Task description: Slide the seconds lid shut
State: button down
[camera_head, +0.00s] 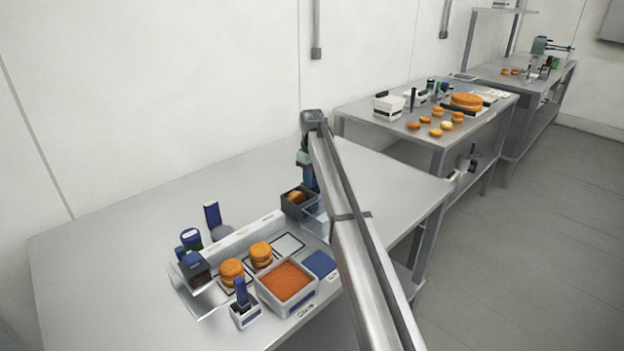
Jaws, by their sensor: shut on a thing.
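A dark grey box (287,206) stands at the back right of the work area, with an orange-brown filled round (297,197) showing inside its open part. I take it for the seconds box; no readable label confirms this. A pale, see-through panel (315,224) shows at its right front and looks like its lid, partly hidden by my arm. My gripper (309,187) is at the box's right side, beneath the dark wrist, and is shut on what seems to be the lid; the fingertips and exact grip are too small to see.
Two filled rounds (232,271) sit on marked squares left of the box. Dark containers (194,268) stand left. The table's back left (110,230) is clear.

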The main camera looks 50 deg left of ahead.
jog(key=s, duration=0.9)
jog(key=shift+s, duration=0.15)
jog(key=c, duration=1)
grip_release()
jog(key=shift+s, duration=0.1)
jog(key=shift+o, duration=0.2)
notch_tip(320, 180, up, 14)
jog(key=shift+f, duration=0.1)
